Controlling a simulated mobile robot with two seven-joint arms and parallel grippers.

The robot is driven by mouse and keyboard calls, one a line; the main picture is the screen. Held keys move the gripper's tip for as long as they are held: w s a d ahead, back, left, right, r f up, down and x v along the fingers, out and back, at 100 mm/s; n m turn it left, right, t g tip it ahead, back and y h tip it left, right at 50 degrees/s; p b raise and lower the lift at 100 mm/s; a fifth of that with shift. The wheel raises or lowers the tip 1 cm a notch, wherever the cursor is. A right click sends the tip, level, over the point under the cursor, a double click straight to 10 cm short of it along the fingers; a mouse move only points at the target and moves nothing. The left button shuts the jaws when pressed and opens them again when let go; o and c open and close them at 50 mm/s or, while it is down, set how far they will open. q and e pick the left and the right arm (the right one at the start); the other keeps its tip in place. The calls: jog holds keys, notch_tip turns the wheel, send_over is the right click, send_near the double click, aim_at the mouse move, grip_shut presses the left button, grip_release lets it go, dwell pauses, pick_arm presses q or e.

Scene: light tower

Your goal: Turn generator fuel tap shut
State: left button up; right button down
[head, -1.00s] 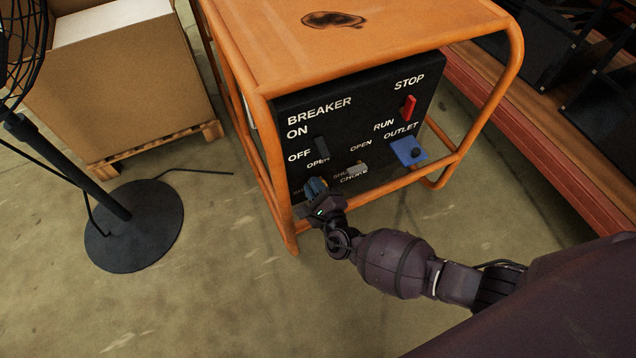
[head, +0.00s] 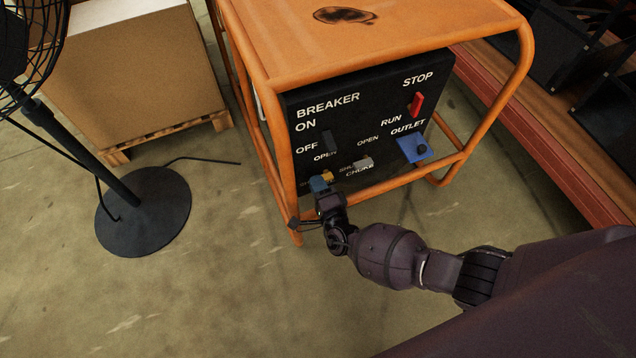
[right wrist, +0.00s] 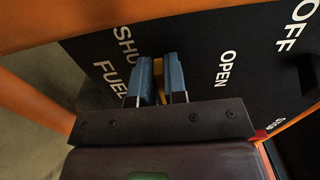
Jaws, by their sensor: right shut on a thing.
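The generator's black control panel (head: 365,120) sits inside an orange frame. The yellow fuel tap (head: 327,176) is at the panel's lower left, near the OPEN and SHUT labels. My right gripper (head: 320,184) is at the tap, its blue fingertips closed on the yellow handle. In the right wrist view, the tap (right wrist: 159,72) shows as a yellow strip between the two blue fingers (right wrist: 160,82). The FUEL and SHUT lettering is left of the fingers there and OPEN is right of them. The fingers hide most of the handle, so its exact angle is unclear. My left gripper is out of view.
The orange frame tube (head: 283,150) runs close to my right gripper. A choke lever (head: 363,162), breaker switch (head: 330,141), red run/stop switch (head: 416,104) and blue outlet (head: 412,149) share the panel. A fan stand (head: 145,215) and cardboard box (head: 140,75) are at left.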

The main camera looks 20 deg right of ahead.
jog(key=shift+w+r, duration=0.15)
dwell(0.3)
jog(key=c, duration=1.2)
grip_release()
jog(key=shift+o, duration=0.2)
jog(key=shift+s+f, duration=0.2)
